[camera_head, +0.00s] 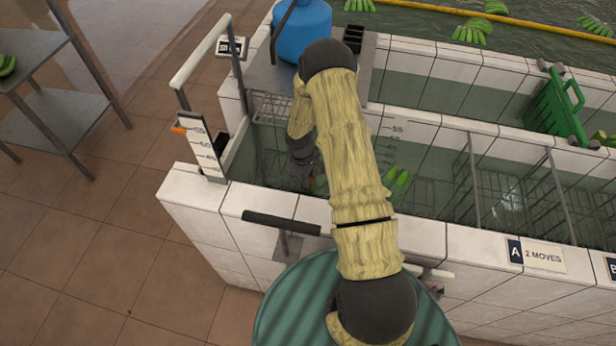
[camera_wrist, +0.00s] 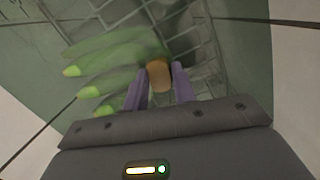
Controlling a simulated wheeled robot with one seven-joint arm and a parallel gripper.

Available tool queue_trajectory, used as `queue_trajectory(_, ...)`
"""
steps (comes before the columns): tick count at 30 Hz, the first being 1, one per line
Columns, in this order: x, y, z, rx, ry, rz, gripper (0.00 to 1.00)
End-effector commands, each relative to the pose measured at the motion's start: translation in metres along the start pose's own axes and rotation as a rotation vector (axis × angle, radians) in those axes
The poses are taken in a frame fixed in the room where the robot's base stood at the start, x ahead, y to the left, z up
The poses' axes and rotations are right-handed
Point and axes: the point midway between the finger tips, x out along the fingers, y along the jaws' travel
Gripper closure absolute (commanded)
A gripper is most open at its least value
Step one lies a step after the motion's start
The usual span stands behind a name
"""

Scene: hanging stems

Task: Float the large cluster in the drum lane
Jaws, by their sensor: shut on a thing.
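A cluster of green bananas (camera_wrist: 115,62) fills the left of the wrist view, with pale-green tips. Its tan stem end (camera_wrist: 159,73) sits between the two purple fingers of my gripper (camera_wrist: 160,88), which are shut on it. In the head view my gripper (camera_head: 312,178) is low inside the white-tiled basin, mostly hidden behind my arm. Green fingers of the cluster (camera_head: 398,183) show just right of my arm, in or close above the water. I cannot tell which lane is the drum lane.
Wire racks (camera_head: 500,195) stand in the basin to the right. A blue drum (camera_head: 303,30) stands at the back.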

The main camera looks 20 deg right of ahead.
Motion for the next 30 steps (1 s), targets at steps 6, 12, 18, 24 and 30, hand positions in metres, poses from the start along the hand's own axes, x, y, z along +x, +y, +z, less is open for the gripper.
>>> queue_trajectory(6, 0.004, 0.0, -0.001, 0.0, 0.0, 0.0, 1.0)
queue_trajectory(12, 0.006, 0.0, -0.001, 0.0, 0.0, 0.0, 1.0)
queue_trajectory(18, 0.009, -0.001, -0.001, 0.0, 0.0, 0.0, 1.0)
queue_trajectory(24, 0.011, -0.001, -0.002, 0.0, 0.0, 0.0, 1.0)
queue_trajectory(30, 0.012, -0.001, -0.002, 0.0, 0.0, 0.0, 1.0)
